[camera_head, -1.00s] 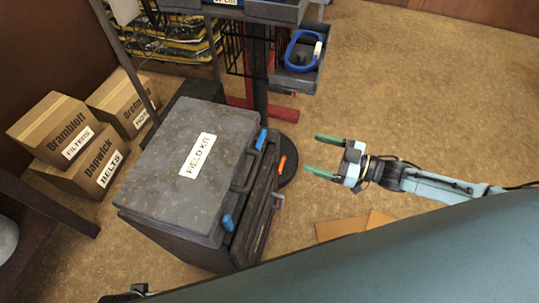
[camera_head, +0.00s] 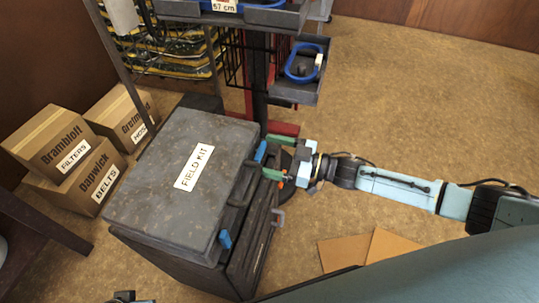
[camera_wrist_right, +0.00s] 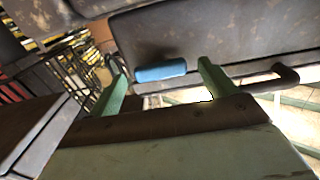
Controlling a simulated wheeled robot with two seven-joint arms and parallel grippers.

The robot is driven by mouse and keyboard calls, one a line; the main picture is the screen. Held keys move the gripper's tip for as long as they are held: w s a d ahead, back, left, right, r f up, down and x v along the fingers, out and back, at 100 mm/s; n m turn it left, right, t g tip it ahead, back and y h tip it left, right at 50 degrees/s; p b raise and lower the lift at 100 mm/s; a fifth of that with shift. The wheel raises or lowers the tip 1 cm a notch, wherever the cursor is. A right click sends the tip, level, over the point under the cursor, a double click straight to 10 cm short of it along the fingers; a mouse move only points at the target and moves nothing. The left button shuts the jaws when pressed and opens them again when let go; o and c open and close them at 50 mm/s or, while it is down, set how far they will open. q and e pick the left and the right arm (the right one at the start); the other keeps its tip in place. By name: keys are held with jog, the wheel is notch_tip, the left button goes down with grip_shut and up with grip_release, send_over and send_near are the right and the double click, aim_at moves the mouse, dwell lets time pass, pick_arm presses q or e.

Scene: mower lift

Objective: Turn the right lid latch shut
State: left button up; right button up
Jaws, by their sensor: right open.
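The dark grey case (camera_head: 165,190) labelled FIELD KIT stands on the floor with its lid down. Its front, with handle and latches, faces right. One blue lid latch (camera_head: 260,152) is at the far end of the front edge, and another blue latch (camera_head: 225,239) is at the near end. My right gripper (camera_head: 267,155) is open, its green fingers reaching left on either side of the far latch. In the right wrist view this blue latch (camera_wrist_right: 160,72) lies lengthwise across the gap between the fingertips. Contact cannot be told. My left gripper's fingers do not show.
A dark drawer unit (camera_head: 262,240) with an orange part (camera_head: 281,182) is beside the case front. A trolley with a bin (camera_head: 297,92) stands behind. Cardboard boxes (camera_head: 60,140) are at left. Flat cardboard (camera_head: 345,250) lies on the floor at right.

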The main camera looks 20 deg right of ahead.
jog(key=shift+w+a, duration=0.2)
jog(key=shift+a, duration=0.05)
jog(key=c, duration=1)
